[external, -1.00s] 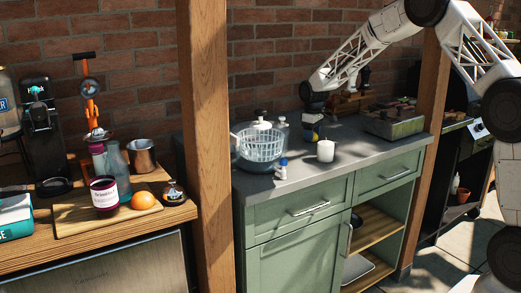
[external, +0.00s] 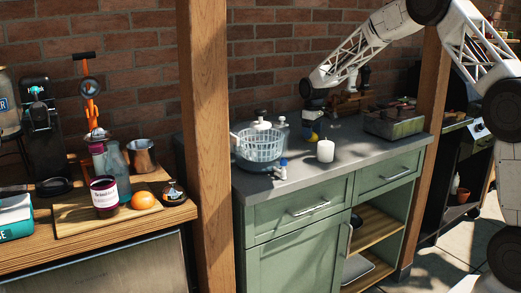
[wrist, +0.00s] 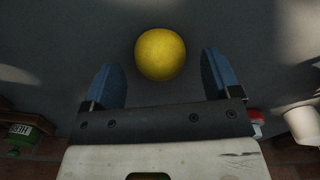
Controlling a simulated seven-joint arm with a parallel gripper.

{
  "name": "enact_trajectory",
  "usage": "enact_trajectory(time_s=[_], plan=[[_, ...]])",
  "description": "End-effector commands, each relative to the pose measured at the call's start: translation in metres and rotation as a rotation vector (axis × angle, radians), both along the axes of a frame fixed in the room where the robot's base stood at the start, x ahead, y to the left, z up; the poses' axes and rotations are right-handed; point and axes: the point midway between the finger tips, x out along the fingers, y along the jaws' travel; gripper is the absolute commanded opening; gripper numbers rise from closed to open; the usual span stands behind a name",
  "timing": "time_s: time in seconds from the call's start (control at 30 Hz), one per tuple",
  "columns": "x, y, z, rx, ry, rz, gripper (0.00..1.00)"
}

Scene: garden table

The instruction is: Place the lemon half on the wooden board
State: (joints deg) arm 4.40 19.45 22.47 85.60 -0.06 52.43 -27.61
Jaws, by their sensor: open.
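The yellow lemon half (wrist: 160,53) rests on the grey counter in the wrist view, rounded side up. It lies just beyond and between the tips of my gripper (wrist: 165,75), whose blue fingers are spread apart and empty. A wooden board (external: 72,222) lies on the left table, carrying a dark jar and an orange. The lemon half is apart from this board.
The white candle (external: 325,151) stands close to my gripper. A white basket (external: 260,147) and a small blue-capped bottle (external: 283,163) are to the left. A metal tray (external: 394,124) is to the right. A wooden post (external: 206,150) stands between the counter and left table.

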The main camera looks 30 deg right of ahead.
Motion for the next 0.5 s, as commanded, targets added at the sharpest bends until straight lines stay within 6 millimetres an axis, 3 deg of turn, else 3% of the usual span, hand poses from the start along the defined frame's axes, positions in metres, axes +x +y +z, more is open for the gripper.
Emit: enact_trajectory(time_s=[0.5], plan=[[0.000,0.000,0.078,0.000,-0.002,0.000,0.83]])
